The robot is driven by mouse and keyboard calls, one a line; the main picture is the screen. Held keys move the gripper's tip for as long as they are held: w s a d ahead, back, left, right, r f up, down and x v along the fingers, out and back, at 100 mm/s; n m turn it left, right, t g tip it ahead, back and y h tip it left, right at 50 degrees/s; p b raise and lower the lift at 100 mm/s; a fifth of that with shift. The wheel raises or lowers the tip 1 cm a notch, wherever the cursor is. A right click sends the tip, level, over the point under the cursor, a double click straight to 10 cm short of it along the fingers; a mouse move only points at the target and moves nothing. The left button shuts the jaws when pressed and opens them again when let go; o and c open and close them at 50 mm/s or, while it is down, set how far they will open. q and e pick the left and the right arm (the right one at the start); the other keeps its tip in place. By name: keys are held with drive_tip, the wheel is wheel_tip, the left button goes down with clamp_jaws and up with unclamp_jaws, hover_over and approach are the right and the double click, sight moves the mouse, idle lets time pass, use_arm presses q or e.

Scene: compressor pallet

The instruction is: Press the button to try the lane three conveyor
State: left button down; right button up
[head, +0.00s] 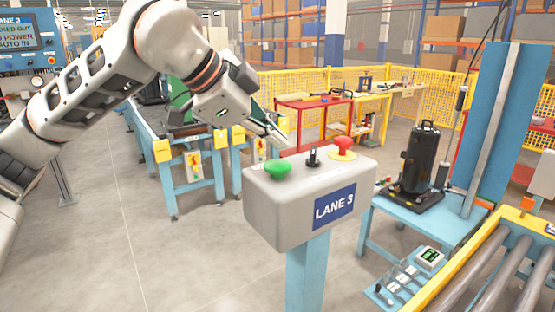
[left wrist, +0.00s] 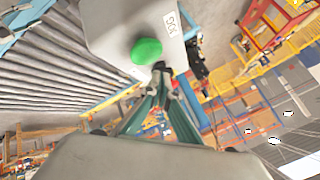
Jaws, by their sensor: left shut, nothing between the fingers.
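A grey control box (head: 262,205) with a blue LANE 3 label (head: 335,205) stands on a light blue post. On its top are a green button (head: 278,169), a small black switch (head: 313,157) and a red mushroom button (head: 343,145) on a yellow base. My left gripper (head: 282,142) is shut and empty, its tips just above and behind the green button; they look apart from it. In the left wrist view the fingertips (left wrist: 161,70) show beside the green button (left wrist: 147,51). My right gripper is not in view.
A roller conveyor (head: 500,270) lies at the front right. A black compressor (head: 420,155) stands on a blue table. Yellow fencing (head: 390,90) is behind. Floor left of the box is clear.

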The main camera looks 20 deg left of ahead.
sight(275, 164)
use_arm(q)
drive_tip(key=shift+r+p, duration=0.8)
drive_tip(key=shift+r, duration=1.05)
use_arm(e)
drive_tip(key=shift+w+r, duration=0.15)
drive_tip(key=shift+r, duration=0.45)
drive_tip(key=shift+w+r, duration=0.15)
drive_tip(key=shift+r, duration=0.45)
use_arm(q)
drive_tip(key=shift+f, duration=0.1)
